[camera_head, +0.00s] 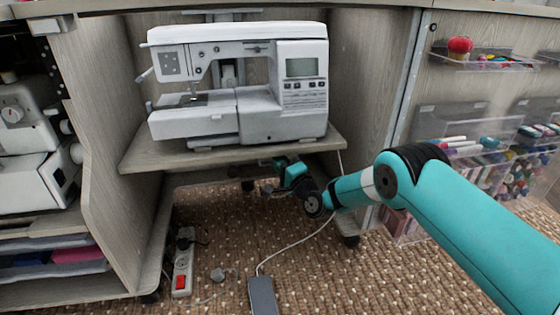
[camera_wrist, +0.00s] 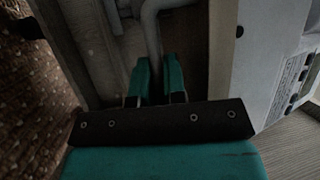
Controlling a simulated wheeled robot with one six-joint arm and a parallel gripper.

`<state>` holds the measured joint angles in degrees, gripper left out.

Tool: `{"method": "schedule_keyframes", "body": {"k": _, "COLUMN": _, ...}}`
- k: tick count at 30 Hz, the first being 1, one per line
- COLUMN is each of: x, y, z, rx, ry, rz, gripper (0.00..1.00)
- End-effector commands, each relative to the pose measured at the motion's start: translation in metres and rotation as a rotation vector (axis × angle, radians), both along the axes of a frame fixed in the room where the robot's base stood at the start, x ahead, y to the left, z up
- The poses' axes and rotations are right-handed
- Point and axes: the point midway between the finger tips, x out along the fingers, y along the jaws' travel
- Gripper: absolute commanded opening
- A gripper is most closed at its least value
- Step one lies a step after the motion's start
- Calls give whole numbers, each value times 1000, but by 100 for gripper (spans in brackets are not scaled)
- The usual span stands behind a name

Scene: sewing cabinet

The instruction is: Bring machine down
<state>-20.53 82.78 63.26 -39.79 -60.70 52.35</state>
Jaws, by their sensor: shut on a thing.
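The white sewing machine (camera_head: 240,85) stands upright on a wooden platform (camera_head: 160,156) in the middle bay of the cabinet. Its side, with small print, shows at the right of the wrist view (camera_wrist: 285,60). My gripper (camera_head: 272,186) is low under the platform's front edge. In the wrist view, my gripper's two teal fingers (camera_wrist: 160,78) are shut on a grey bent bar (camera_wrist: 152,32), which runs up between them. The bar's far end is hidden, and in the head view the grip is small and partly hidden by my gripper.
A second white machine (camera_head: 28,145) stands in the left bay. A power strip (camera_head: 183,262), a dark foot pedal (camera_head: 262,296) and a white cord (camera_head: 300,246) lie on the patterned floor. Clear bins (camera_head: 455,150) of supplies line the right door. Cabinet walls flank the platform.

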Motion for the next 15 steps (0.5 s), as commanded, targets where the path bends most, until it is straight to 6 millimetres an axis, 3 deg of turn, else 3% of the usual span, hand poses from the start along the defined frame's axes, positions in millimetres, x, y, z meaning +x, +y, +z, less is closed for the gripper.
{"method": "schedule_keyframes", "body": {"k": 1, "x": -2, "y": -1, "z": -7, "rx": -7, "ry": 10, "rz": 0, "gripper": 0}}
{"method": "schedule_keyframes", "body": {"k": 9, "x": -2, "y": -1, "z": -6, "rx": -5, "ry": 10, "rz": -1, "gripper": 0}}
{"method": "schedule_keyframes", "body": {"k": 10, "x": -2, "y": -1, "z": -6, "rx": -5, "ry": 10, "rz": -1, "gripper": 16}}
{"method": "schedule_keyframes", "body": {"k": 12, "x": -1, "y": -1, "z": -5, "rx": -5, "ry": 9, "rz": -1, "gripper": 32}}
{"method": "schedule_keyframes", "body": {"k": 15, "x": -1, "y": -1, "z": -4, "rx": -4, "ry": 6, "rz": 0, "gripper": 35}}
